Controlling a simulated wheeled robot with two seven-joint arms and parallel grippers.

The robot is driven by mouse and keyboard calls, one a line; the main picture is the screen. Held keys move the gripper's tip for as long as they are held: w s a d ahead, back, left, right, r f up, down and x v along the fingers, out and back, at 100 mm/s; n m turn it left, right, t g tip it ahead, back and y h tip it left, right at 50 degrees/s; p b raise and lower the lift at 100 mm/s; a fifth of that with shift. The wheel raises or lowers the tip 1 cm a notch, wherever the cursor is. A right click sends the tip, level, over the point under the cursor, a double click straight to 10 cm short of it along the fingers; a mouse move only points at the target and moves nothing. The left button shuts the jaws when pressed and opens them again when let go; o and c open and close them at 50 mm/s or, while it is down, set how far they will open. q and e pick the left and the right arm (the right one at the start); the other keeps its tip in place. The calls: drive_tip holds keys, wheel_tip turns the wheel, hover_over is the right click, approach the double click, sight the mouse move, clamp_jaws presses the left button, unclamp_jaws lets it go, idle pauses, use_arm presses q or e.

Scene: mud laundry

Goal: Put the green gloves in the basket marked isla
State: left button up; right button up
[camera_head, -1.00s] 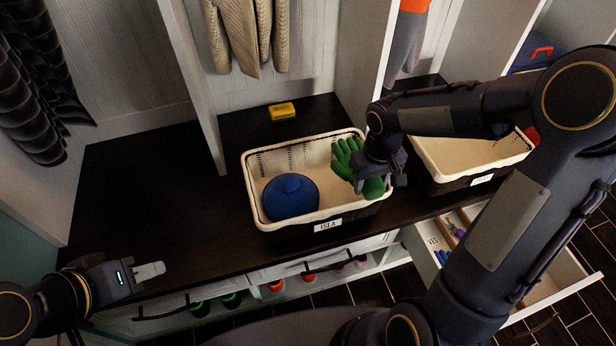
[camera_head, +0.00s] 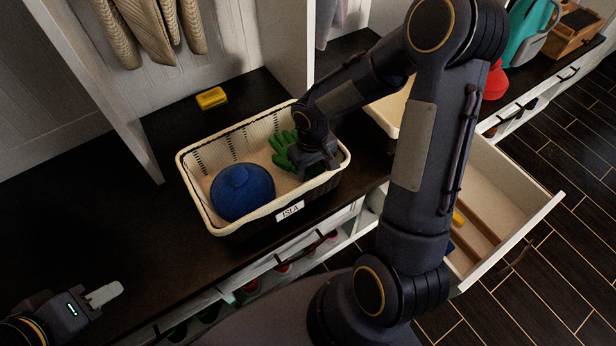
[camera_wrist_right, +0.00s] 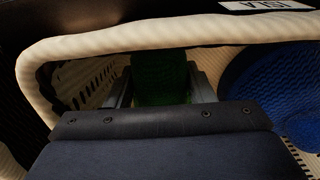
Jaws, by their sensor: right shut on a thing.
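The basket marked ISLA (camera_head: 190,172) stands on the dark bench, with its white label on the front. The green gloves (camera_head: 281,146) are inside it at the right, partly hidden by my right gripper (camera_head: 318,168). That gripper is inside the rim, shut on the green gloves. In the right wrist view the green gloves (camera_wrist_right: 160,75) show dark between the two fingers, with the pale basket rim (camera_wrist_right: 150,38) around them. My left gripper (camera_head: 104,294) is at the lower left, away from the basket; I cannot tell if its jaws are parted.
A blue hat-like item (camera_head: 242,192) lies in the left of the basket. A yellow block (camera_head: 211,98) sits behind it. A second pale basket (camera_head: 388,112) stands to the right, partly hidden by my arm. An open drawer (camera_head: 515,190) juts out at the right.

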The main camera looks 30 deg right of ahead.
drive_tip(key=shift+f+b, duration=0.5)
drive_tip(key=shift+f, duration=1.3)
drive_tip(key=shift+f, duration=0.1)
drive_tip(key=o, duration=0.5)
drive_tip(key=shift+f, duration=0.1)
drive_tip(key=o, duration=0.5)
drive_tip(key=shift+c, duration=0.2)
